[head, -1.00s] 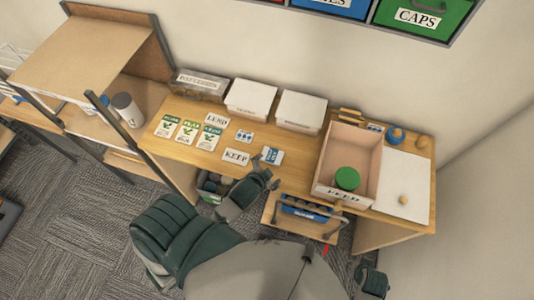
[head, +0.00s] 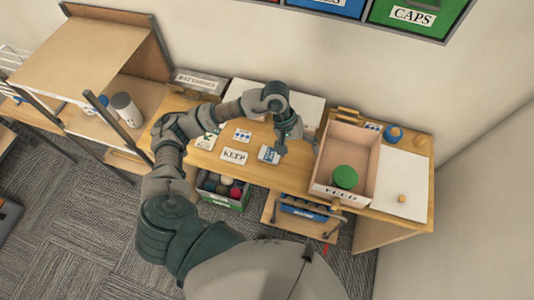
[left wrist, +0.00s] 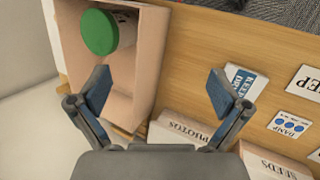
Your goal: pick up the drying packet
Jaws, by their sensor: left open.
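The drying packet (head: 266,154) is a small white and blue packet lying on the wooden desk. In the left wrist view the packet (left wrist: 246,83) has "KEEP DRY"-like lettering and is partly covered by the right-hand finger. My left gripper (head: 297,146) is above the desk, just right of the packet. In the left wrist view the gripper (left wrist: 159,83) is open with nothing between its fingers; the packet sits beside and beyond the right-hand finger. My right gripper is not in view.
The FEED box (head: 327,188), holding a green-lidded container (head: 345,177), stands right of the gripper; one finger overlaps it in the wrist view. A KEEP card (head: 233,156) lies left of the packet. White boxes (left wrist: 176,130) line the desk's back.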

